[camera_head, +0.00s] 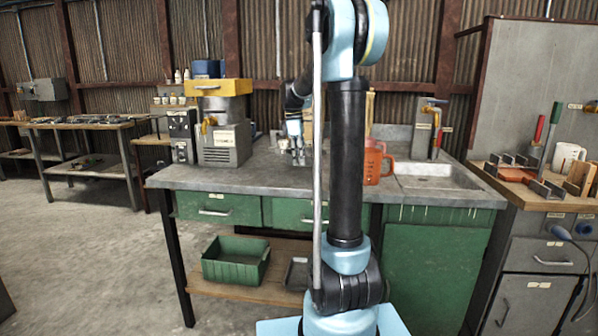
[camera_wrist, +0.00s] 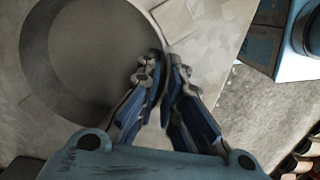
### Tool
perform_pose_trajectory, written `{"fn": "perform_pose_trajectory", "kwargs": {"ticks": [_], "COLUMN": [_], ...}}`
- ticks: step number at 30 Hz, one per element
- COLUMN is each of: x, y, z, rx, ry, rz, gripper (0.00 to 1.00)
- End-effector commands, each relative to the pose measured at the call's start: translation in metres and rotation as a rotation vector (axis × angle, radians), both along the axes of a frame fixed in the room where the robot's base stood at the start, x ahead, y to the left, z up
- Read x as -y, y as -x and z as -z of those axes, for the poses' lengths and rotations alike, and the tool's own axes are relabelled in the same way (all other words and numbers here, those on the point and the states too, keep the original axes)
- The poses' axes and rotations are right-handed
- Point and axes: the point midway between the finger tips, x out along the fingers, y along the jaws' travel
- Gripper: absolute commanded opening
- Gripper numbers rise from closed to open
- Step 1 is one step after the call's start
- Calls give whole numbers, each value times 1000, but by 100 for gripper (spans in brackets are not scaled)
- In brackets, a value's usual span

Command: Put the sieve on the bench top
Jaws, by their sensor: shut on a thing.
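The sieve (camera_wrist: 48,75) is a round grey pan with a raised rim, at the upper left of the wrist view. My gripper (camera_wrist: 166,62) is shut on the near right part of its rim. In the head view my gripper (camera_head: 299,158) is low over the bench top (camera_head: 262,175), left of my arm column. I cannot make out the sieve there. In the wrist view the sieve lies over the pale bench top (camera_wrist: 205,22); whether it rests on it or hangs just above, I cannot tell.
An orange jug (camera_head: 373,165) stands right of my arm column, beside the sink (camera_head: 432,176). A grey machine (camera_head: 222,140) with a yellow top stands at the bench's left back. The front left bench top is clear. A green bin (camera_head: 236,262) sits on the lower shelf.

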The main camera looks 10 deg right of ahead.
Motion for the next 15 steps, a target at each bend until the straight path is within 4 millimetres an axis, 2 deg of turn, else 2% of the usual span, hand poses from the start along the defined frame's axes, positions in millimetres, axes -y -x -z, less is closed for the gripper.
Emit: {"fn": "perform_pose_trajectory", "kwargs": {"ticks": [5, 12, 15], "x": [-1, -2, -2], "y": [0, 0, 0], "z": [11, 41, 45], "rx": [0, 0, 1], "ry": [0, 0, 0], "rz": [-2, -2, -2], "gripper": [0, 0, 0]}}
